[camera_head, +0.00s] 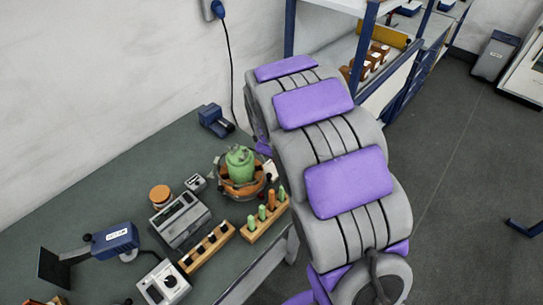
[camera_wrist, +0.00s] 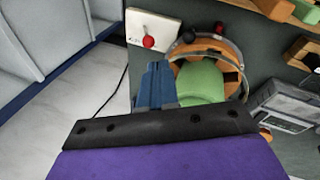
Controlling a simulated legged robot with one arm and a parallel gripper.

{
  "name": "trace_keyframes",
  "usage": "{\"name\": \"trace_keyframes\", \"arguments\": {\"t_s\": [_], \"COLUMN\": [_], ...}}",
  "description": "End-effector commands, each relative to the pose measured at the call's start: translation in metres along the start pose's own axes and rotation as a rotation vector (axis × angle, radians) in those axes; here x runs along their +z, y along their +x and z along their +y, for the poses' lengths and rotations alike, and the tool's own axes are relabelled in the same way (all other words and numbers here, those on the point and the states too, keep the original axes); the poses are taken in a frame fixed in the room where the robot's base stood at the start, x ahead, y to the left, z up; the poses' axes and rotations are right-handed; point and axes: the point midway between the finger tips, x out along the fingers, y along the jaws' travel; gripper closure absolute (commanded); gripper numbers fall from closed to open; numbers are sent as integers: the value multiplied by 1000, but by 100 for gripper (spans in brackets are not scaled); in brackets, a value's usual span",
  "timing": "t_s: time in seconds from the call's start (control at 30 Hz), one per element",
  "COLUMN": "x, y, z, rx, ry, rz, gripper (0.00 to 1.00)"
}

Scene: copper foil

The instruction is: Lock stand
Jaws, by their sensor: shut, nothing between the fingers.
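A round orange stand (camera_head: 240,182) with a green rounded body (camera_head: 240,163) in it sits on the bench. In the wrist view the orange ring (camera_wrist: 239,56) shows with the green body (camera_wrist: 200,82) inside and a dark red knob on its rim. A pale plate (camera_wrist: 165,28) with a red-knobbed lever (camera_wrist: 149,42) lies next to the ring.
A blue device (camera_head: 214,120) stands near the wall behind the stand. A wooden holder (camera_head: 265,216) with green and orange handles, a grey meter (camera_head: 182,221) and a blue lamp-like device (camera_head: 110,241) crowd the bench (camera_head: 120,175). Shelving (camera_head: 330,50) stands beyond my arm.

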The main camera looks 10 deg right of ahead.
Motion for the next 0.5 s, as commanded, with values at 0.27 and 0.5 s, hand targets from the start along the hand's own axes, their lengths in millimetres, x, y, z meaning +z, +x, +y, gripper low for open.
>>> {"name": "trace_keyframes", "arguments": {"t_s": [0.27, 0.5], "x": [1, 0], "y": [37, 79], "z": [-1, 0], "rx": [-3, 0], "ry": [1, 1], "rz": [-4, -1], "gripper": [100, 100]}}
